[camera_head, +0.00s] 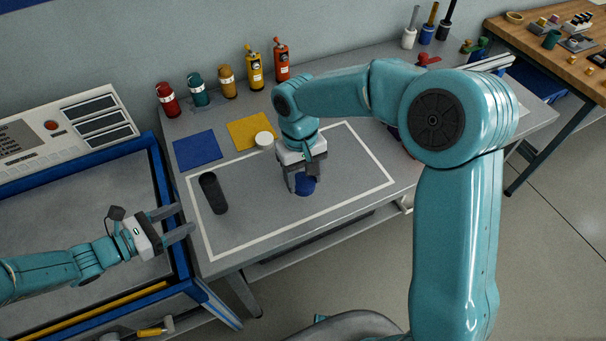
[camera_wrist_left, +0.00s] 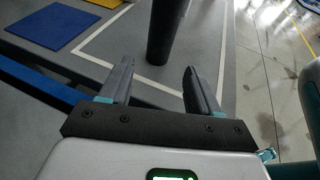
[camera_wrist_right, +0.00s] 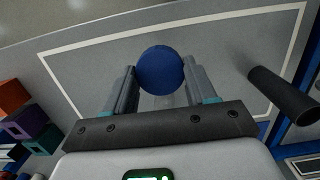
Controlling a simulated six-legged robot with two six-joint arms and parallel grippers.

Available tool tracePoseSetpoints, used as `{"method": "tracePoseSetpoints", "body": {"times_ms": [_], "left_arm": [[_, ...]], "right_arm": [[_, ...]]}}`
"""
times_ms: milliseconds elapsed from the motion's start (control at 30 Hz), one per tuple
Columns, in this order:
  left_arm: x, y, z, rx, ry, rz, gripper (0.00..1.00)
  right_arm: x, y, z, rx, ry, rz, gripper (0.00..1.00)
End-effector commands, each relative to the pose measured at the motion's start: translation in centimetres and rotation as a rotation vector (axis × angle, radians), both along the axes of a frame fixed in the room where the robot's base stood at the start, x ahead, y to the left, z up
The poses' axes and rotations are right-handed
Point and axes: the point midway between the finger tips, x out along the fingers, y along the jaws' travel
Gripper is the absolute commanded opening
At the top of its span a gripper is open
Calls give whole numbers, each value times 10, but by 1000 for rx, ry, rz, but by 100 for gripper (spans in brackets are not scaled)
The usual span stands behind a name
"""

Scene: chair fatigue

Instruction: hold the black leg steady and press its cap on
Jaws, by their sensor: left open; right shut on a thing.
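The black leg (camera_head: 213,194) is a dark cylinder that appears to stand upright inside the white outline on the grey table. It also shows in the left wrist view (camera_wrist_left: 165,30) and in the right wrist view (camera_wrist_right: 281,92). My left gripper (camera_head: 187,217) is open and empty, to the left of the leg and apart from it. My right gripper (camera_head: 304,181) is shut on a round blue cap (camera_wrist_right: 161,70), low over the table to the right of the leg. In the head view the fingers partly hide the blue cap (camera_head: 306,187).
A blue mat (camera_head: 197,150), a yellow mat (camera_head: 247,131) and a white round piece (camera_head: 264,139) lie behind the leg. Several coloured bottles (camera_head: 227,82) line the table's back. A blue-edged tray bench (camera_head: 165,180) stands at left. Table around the leg is clear.

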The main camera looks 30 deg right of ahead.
Motion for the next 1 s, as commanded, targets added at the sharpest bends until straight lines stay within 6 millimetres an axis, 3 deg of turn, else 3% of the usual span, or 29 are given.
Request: {"method": "tracePoseSetpoints", "body": {"times_ms": [167, 700, 1000], "left_arm": [[0, -11, -5, 1, 0, -3, 62], [22, -81, -30, 0, 0, -2, 62], [27, -91, -30, 0, 0, 0, 62]], "right_arm": [[-3, 0, -5, 0, 1, 1, 27], [-3, 0, -36, 0, 0, 1, 27], [-1, 0, -40, 0, 0, 1, 27]]}}
